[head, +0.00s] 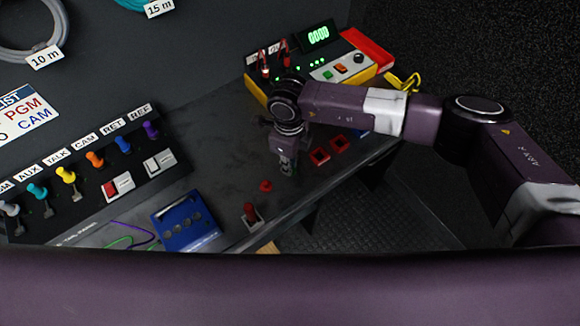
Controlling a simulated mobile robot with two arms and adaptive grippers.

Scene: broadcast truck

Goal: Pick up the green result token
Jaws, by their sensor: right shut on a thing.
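My right gripper (287,168) points down over the dark bench, its arm coming in from the right. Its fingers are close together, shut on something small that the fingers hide. I cannot make out a green result token anywhere in this view. Two small red square pieces (320,156) (340,143) lie on the bench just right of the gripper, with a blue piece (363,132) beyond them, partly hidden by my arm. My left gripper is not in view.
A yellow and red tester (318,75) with a lit green display stands behind the gripper. A blue box (187,222), a red round piece (265,185) and a red-topped switch (250,212) are nearer. Labelled coloured plugs (96,160) line the left. The bench's front edge runs below the gripper.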

